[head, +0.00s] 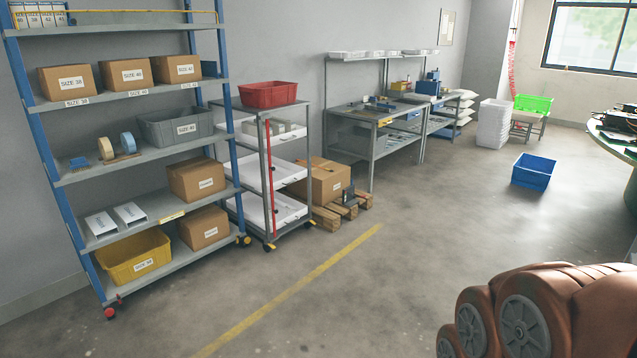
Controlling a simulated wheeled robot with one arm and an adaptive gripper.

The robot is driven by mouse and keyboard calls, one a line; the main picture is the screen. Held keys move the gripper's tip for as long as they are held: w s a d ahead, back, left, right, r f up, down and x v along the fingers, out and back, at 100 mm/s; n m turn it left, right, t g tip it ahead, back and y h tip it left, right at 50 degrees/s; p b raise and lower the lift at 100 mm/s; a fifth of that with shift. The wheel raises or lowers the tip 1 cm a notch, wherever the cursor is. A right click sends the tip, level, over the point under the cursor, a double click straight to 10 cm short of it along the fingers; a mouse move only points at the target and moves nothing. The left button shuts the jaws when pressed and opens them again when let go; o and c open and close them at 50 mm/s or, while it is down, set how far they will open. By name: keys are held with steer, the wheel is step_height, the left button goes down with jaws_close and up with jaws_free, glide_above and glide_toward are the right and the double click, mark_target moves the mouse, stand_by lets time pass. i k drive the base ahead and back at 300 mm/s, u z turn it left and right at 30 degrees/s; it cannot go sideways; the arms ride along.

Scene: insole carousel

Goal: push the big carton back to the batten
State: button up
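Several brown cartons are in view, and I cannot tell for sure which one the task means. The largest-looking carton (320,182) sits low on a wooden pallet (326,221) beside the trolley, with a small dark object (348,195) in front of it. Another carton (197,179) stands at the right end of a lower rack shelf, and one more (204,228) is on the bottom shelf. I cannot make out a batten for certain. My gripper is not in view; only brown links of my arm show at the lower right.
The blue-posted rack (150,205) stands at left, with a yellow bin (134,258) low down. The wheeled trolley (267,176) is between rack and pallet. Workbenches (375,145) line the wall behind. A blue crate (533,172) lies on the floor. The middle floor is clear.

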mark_target(328, 186)
steer(key=z, duration=0.4)
steer(key=i, duration=2.35)
steer(key=z, duration=0.2)
steer(key=i, duration=2)
steer(key=u, duration=0.8)
steer(key=i, duration=2.05)
steer(key=u, duration=0.9)
steer(key=i, duration=0.3)
steer(key=z, duration=0.05)
